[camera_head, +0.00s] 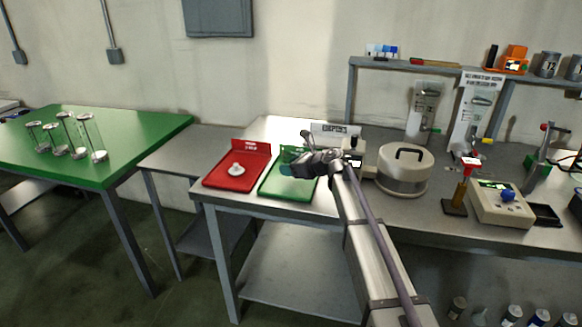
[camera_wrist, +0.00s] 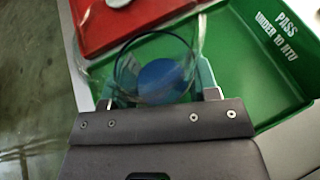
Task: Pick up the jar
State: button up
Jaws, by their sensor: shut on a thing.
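A clear glass jar (camera_wrist: 188,45) with a blue round patch seen through it is between the fingers of my gripper (camera_wrist: 160,96) in the wrist view. My gripper is shut on it. In the head view my gripper (camera_head: 296,160) is over the green tray (camera_head: 282,189), and the jar is hard to make out there. The green tray (camera_wrist: 262,75) reads "PASS UNDER 10 NTU" in the wrist view. I cannot tell whether the jar touches the tray.
A red tray (camera_head: 212,180) with a small white object (camera_head: 236,170) lies left of the green tray. Several glass cylinders (camera_head: 94,140) stand on the green table (camera_head: 140,130). A round lidded metal pot (camera_head: 403,172) and a beige instrument (camera_head: 500,205) stand to the right.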

aim_at(285, 147)
jog(key=shift+r+p, duration=3.1)
jog(key=shift+r, duration=0.5)
jog(key=shift+r, duration=0.1)
